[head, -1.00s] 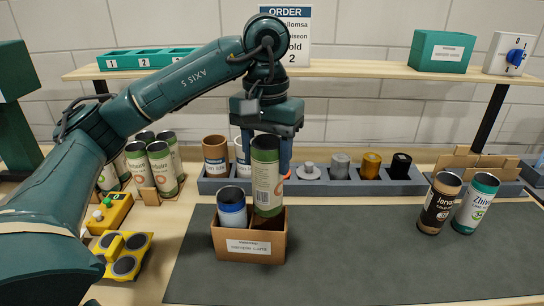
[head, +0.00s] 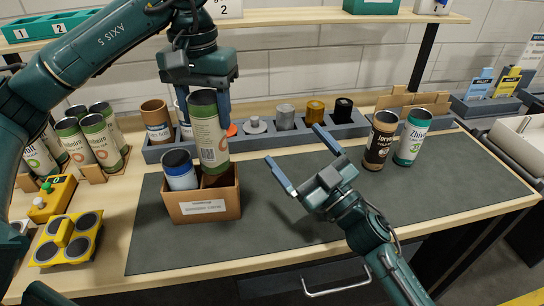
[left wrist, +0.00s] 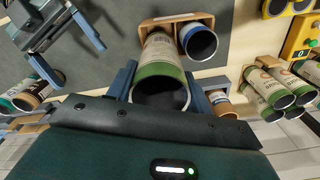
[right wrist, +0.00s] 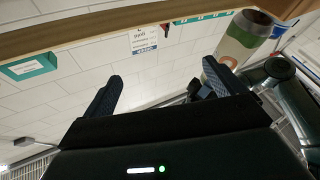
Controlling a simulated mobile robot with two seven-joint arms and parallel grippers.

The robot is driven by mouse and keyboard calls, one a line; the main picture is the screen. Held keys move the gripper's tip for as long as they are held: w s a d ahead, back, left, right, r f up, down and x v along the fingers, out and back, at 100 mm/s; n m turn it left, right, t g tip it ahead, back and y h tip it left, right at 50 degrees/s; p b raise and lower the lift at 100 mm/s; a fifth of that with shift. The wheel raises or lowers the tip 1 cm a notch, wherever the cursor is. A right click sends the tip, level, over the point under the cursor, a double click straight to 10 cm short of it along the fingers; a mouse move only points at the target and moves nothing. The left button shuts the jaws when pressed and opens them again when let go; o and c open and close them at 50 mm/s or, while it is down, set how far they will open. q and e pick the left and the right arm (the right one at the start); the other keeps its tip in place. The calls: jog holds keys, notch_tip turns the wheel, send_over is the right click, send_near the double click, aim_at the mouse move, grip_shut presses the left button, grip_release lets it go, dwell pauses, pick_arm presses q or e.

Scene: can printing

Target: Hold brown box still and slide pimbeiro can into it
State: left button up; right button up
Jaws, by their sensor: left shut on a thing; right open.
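The brown box (head: 203,208) stands on the dark mat and holds a blue-and-white can (head: 180,174) in its left part. My left gripper (head: 208,110) is shut on a tall green-topped can (head: 208,138), which I take to be the pimbeiro can. This can is roughly upright over the right part of the box, its lower end behind the front wall; whether it touches the floor is hidden. The held can also shows in the left wrist view (left wrist: 160,75). My right gripper (head: 302,162) is open and empty, above the mat right of the box.
A grey tray (head: 357,129) with several small cans and caps lies behind the box. A dark can (head: 380,140) and a teal can (head: 410,137) stand at right. Several green cans (head: 90,140) and a yellow holder (head: 68,238) are at left.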

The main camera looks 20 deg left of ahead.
jog(key=s+a+n+g+y, duration=0.2)
jog(key=a+n+g, duration=0.35)
jog(key=g, duration=0.25)
jog(key=n+g+h, duration=0.3)
jog(key=g+h, duration=0.6)
jog(key=g, duration=0.1)
send_near(203, 186)
jog(key=x, duration=0.6)
jog(key=shift+a+f, duration=0.1)
jog(key=shift+a, duration=0.1)
jog(key=c, duration=1.1)
jog(key=shift+o, duration=0.2)
